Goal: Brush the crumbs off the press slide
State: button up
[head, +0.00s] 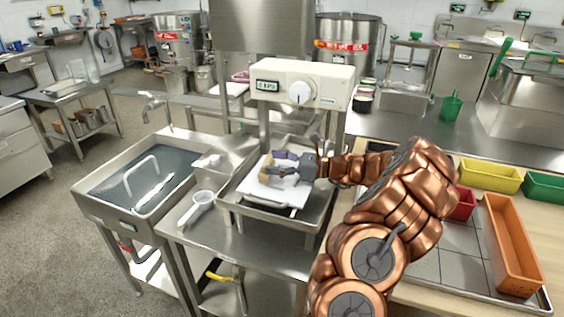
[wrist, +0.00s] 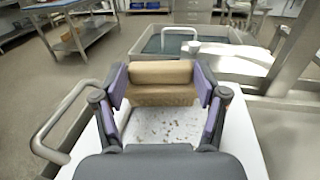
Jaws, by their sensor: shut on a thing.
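My gripper (head: 283,167) is over the white press slide (head: 275,192) in the head view. In the wrist view its purple-padded fingers (wrist: 160,85) are shut on a tan brush (wrist: 160,73), one finger at each side. The brush also shows as a small tan shape in the head view (head: 267,165). The slide in the wrist view (wrist: 245,140) has small dark and greenish crumbs (wrist: 160,125) scattered between the fingers. A metal handle (wrist: 62,122) sticks out at the slide's left. Whether the bristles touch the slide is hidden.
The press head (head: 300,83) with a dial stands above and behind the slide, with metal posts close by. A water-filled sink (head: 140,180) is left. A white scoop (head: 197,206) lies between. Colored bins, including an orange one (head: 512,245), stand right.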

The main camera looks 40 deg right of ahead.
jog(key=shift+w+a, duration=0.1)
jog(key=shift+w, duration=0.1)
jog(key=shift+w+d+r+p, duration=0.1)
jog(key=shift+w+d+p, duration=0.2)
jog(key=shift+d+p, duration=0.3)
jog(key=p, duration=0.3)
send_over(301, 182)
jog(key=shift+w+a+f, duration=0.2)
jog(key=shift+w, duration=0.25)
jog(key=shift+s+d+f, duration=0.15)
jog(key=shift+s, duration=0.2)
notch_tip(301, 182, up, 2)
jog(key=shift+s+d+p, duration=0.1)
jog(key=shift+d+p, duration=0.05)
jog(key=shift+p, duration=0.65)
jog(key=shift+r+p, duration=1.35)
jog(key=shift+r, duration=0.65)
jog(key=shift+r, duration=0.1)
